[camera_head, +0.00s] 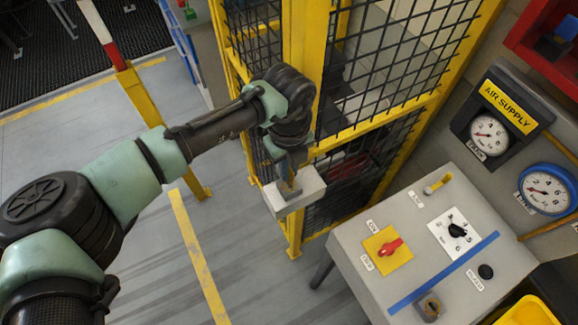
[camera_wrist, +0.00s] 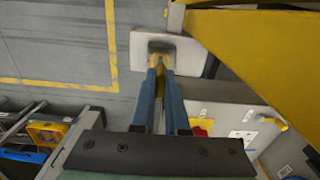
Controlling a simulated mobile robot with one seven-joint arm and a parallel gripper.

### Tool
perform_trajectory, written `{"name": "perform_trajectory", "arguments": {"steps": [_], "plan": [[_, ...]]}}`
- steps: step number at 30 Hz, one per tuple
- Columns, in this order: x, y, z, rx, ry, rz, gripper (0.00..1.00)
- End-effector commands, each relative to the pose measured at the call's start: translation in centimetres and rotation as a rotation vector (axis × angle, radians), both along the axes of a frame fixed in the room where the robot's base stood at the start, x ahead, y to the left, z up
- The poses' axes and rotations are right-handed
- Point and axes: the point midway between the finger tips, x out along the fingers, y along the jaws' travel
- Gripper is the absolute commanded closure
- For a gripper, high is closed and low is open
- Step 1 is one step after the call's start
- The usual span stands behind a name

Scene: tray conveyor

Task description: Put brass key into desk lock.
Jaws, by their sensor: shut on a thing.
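My gripper (camera_wrist: 161,66) is shut on a small brass-coloured thing (camera_wrist: 160,82), seen between its blue fingers in the wrist view; this looks like the brass key. The fingertips are at the dark recess of a pale box (camera_wrist: 137,50) by the yellow fence post. In the head view my gripper (camera_head: 288,187) is in front of this box (camera_head: 300,199), and the key is hidden there. Whether the key sits in the box cannot be told. On the sloped desk (camera_head: 350,245), a square brownish block (camera_head: 430,306) at the front edge may be the desk lock; its opening is unclear.
The desk also carries a red switch on a yellow plate (camera_head: 389,248), a black knob (camera_head: 459,230), a black button (camera_head: 486,271) and a small brass-coloured fitting (camera_head: 438,185). The yellow mesh fence (camera_head: 305,50) stands right behind my gripper. Gauges (camera_head: 490,134) are at the right.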

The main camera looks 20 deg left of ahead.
Motion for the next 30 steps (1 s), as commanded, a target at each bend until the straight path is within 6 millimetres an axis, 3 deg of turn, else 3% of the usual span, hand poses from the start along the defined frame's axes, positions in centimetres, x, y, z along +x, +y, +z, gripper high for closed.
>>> {"name": "perform_trajectory", "arguments": {"steps": [8, 23, 30], "plan": [[0.0, 0.0, 0.1, -0.001, -0.001, 0.000, 1.00], [0.0, 0.0, 3.9, -0.001, -0.001, 0.000, 1.00], [0.0, 0.0, 4.0, -0.001, -0.001, 0.000, 1.00]]}}
